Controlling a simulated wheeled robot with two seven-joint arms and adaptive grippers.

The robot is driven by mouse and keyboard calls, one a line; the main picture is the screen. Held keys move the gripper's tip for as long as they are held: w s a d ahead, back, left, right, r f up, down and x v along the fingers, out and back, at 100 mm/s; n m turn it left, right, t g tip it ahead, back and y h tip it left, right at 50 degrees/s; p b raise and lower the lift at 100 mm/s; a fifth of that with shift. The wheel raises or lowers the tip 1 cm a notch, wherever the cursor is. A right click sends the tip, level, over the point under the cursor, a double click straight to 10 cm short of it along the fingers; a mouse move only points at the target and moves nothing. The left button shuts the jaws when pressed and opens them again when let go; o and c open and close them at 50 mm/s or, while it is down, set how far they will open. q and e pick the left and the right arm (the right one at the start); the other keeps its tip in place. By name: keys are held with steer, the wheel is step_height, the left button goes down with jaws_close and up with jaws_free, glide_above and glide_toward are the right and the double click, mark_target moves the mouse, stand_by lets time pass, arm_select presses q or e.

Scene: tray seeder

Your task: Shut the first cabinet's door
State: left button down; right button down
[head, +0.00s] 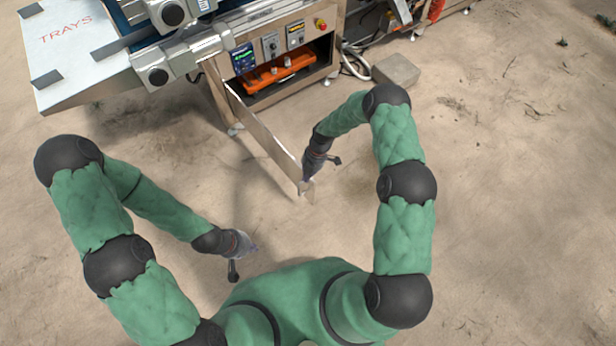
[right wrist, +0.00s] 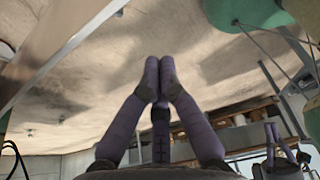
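Control boxes and a red emergency button (head: 320,24) sit on the cabinet's upper front. A white trays table (head: 85,75) stands at left. A grey block (head: 397,71) and cables (head: 354,62) lie right of the cabinet. The sandy ground at right is mostly clear.

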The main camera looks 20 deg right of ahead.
mark_target(310, 183)
steer(key=b+x, duration=0.3)
steer(key=x, duration=0.5)
steer(key=d, duration=0.1)
steer(key=w+d, duration=0.1)
steer(key=d+b, duration=0.1)
steer(key=shift+w+d+r, duration=0.1)
steer(key=shift+w+d, duration=0.2)
steer(key=shift+r, duration=0.1)
